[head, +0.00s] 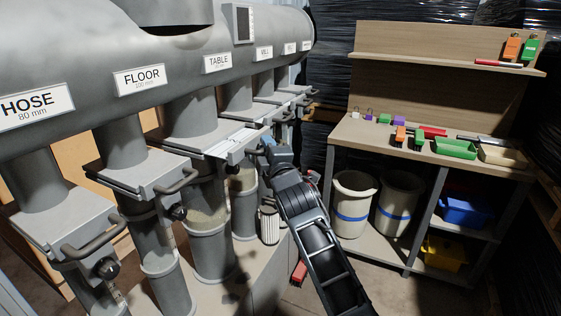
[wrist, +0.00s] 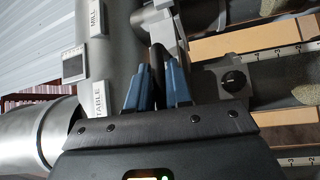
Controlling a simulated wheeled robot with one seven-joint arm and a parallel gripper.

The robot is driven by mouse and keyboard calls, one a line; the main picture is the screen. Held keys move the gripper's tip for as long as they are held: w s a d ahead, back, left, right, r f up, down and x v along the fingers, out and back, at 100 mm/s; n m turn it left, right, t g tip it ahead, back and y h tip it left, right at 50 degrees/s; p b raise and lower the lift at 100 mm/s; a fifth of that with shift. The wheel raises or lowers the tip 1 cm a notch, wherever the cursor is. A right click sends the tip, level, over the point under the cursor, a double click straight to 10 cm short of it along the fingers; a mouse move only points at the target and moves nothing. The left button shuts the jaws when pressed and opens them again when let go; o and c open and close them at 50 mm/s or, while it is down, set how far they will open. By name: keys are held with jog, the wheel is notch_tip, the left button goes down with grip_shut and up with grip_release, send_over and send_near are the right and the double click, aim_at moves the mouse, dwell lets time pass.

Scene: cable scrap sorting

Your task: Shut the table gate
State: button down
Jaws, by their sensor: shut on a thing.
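The table gate (head: 205,140) sits on the pipe under the TABLE label (head: 217,63). Its pale slide plate (head: 236,146) sticks out to the right, towards my gripper. My gripper (head: 266,146) is at the outer end of this gate, and my arm partly hides it in the head view. In the wrist view my gripper's blue fingers (wrist: 158,88) are shut on the dark gate handle (wrist: 157,62), which runs between them. The TABLE label also shows in the wrist view (wrist: 100,98).
The hose gate (head: 65,220), floor gate (head: 140,167) and mill gate (head: 250,112) have similar protruding handles in the same row. A dark knob (wrist: 234,80) is close right of my fingers. A workbench (head: 350,133) with bins below stands at the right.

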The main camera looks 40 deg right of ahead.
aim_at(242, 142)
jog(key=w+b, duration=0.1)
jog(key=w, duration=0.1)
jog(key=w+a+b, duration=0.1)
jog(key=w, duration=0.1)
jog(key=w+a+b, duration=0.1)
jog(key=w, duration=0.1)
jog(key=shift+a+f+b, duration=0.1)
jog(key=shift+f+b, duration=0.2)
jog(key=shift+b, duration=0.1)
jog(key=shift+w+a, duration=0.1)
jog(key=shift+w, duration=0.2)
jog(key=shift+w+a+r, duration=0.15)
jog(key=shift+w+r, duration=0.05)
jog(key=shift+r, duration=0.1)
jog(key=c, duration=1.3)
grip_release()
jog(key=shift+w, duration=0.15)
jog(key=shift+c, duration=0.2)
jog(key=shift+o, duration=1)
jog(key=shift+f, duration=0.1)
